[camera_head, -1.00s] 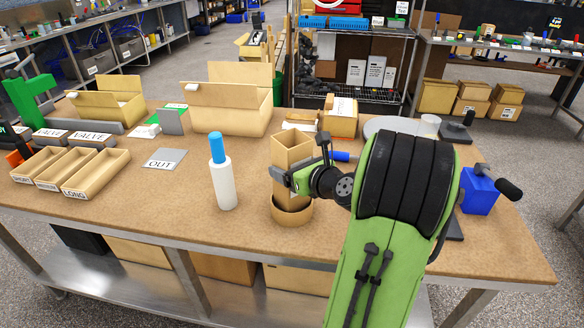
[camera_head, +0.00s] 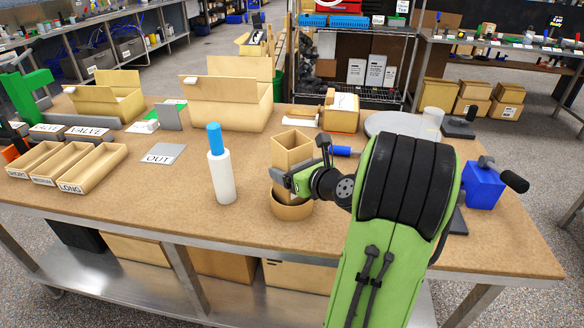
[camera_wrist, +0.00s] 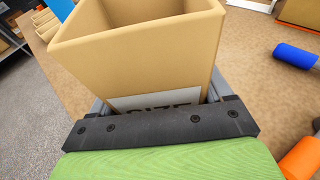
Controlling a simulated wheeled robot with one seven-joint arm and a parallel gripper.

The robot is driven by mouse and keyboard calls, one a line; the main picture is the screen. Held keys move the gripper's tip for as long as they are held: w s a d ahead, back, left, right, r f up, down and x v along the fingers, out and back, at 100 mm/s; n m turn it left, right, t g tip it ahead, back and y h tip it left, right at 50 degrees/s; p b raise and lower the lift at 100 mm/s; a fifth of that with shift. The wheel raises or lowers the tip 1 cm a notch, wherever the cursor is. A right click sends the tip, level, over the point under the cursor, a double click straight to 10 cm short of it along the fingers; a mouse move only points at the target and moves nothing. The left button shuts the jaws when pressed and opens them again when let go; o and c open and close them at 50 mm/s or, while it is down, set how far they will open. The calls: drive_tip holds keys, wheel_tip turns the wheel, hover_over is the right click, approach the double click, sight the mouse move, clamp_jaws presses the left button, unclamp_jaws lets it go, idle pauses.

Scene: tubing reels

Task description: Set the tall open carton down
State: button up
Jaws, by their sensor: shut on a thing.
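The tall open carton (camera_head: 292,152) is a square tan box with an open top, roughly upright. My gripper (camera_head: 282,180) is shut on its side, coming from the right. In the wrist view the carton (camera_wrist: 140,50) fills the upper middle, with a partly hidden white label on its near face. My gripper's fingers (camera_wrist: 160,98) lie on either side of it. A round tan ring or bowl (camera_head: 292,210) stands on the table right under the carton. The carton's lower end is hidden by my gripper and the ring's rim, so I cannot tell whether it touches bottom.
A white bottle with a blue top (camera_head: 221,170) stands close to the left of the ring. A grey OUT plate (camera_head: 163,154) and long trays (camera_head: 92,168) lie further left. An open box (camera_head: 228,108) stands behind. A blue vise (camera_head: 483,187) is at right.

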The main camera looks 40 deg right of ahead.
drive_tip(key=shift+f, duration=0.2)
drive_tip(key=o, duration=1.1)
drive_tip(key=p+v, duration=0.3)
drive_tip(key=v, duration=1.2)
drive_tip(key=shift+s, duration=0.35)
drive_tip(key=shift+a+r, duration=0.1)
drive_tip(key=shift+a, duration=0.1)
drive_tip(key=w+a+r+n+g+y+p, duration=0.1)
drive_tip(key=w+a+n+g+y+p, duration=0.2)
drive_tip(key=a+n, duration=0.65)
drive_tip(key=a+n+g+y+p, duration=0.2)
drive_tip(key=a+n+g, duration=0.2)
drive_tip(key=a+n, duration=0.6)
drive_tip(key=s+a+r+n+g+h+p, duration=0.1)
drive_tip(key=s+a+r+n+p, duration=0.1)
drive_tip(key=n, duration=0.7)
drive_tip(key=s+a+r+n+h+p, duration=0.2)
drive_tip(key=s+r+n, duration=0.2)
drive_tip(key=n, duration=0.5)
drive_tip(key=shift+s+a+r+g, duration=0.25)
drive_tip(key=shift+s+r+g, duration=0.15)
drive_tip(key=shift+s, duration=0.65)
